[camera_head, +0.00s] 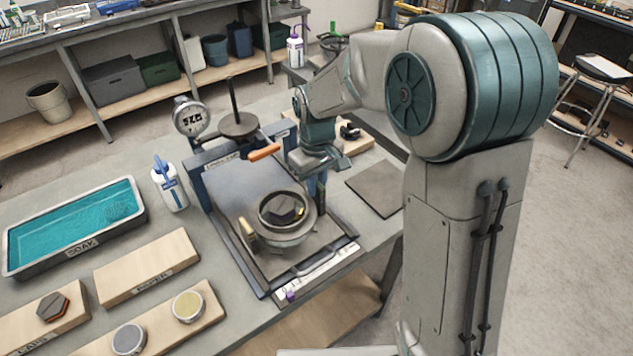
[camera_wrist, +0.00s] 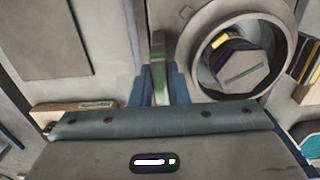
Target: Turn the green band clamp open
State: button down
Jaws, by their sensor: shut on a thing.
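My gripper (camera_wrist: 163,78) has its blue fingers closed around a narrow upright lever (camera_wrist: 158,50), grey above with a green stretch at the fingers. I take this lever to be part of the green band clamp. In the head view my gripper (camera_head: 318,192) points down at the right side of the round ringed vessel (camera_head: 272,238), and the lever is hidden there. In the wrist view the vessel's ring (camera_wrist: 202,42) stands just right of the fingers.
The vessel stands on a grey plate in a blue frame (camera_head: 202,187). An orange handle (camera_head: 264,152) and a gauge (camera_head: 190,117) rise behind it. A teal soak tray (camera_head: 75,225), a bottle (camera_head: 169,186) and wooden boards (camera_head: 147,266) lie left. A dark flat plate (camera_head: 375,188) lies right.

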jog(key=c, duration=1.4)
grip_release()
notch_tip(320, 180, up, 14)
jog(key=s+d+f+m+t, duration=0.1)
jog(key=s+d+f+m, duration=0.2)
jog(key=s+d, duration=0.3)
jog(key=s+d+f+m+t, duration=0.2)
jog(key=s+d+m, duration=0.2)
jog(key=s, duration=0.9)
jog(key=d, duration=0.3)
jog(key=shift+d+f, duration=0.15)
jog(key=shift+f, duration=0.25)
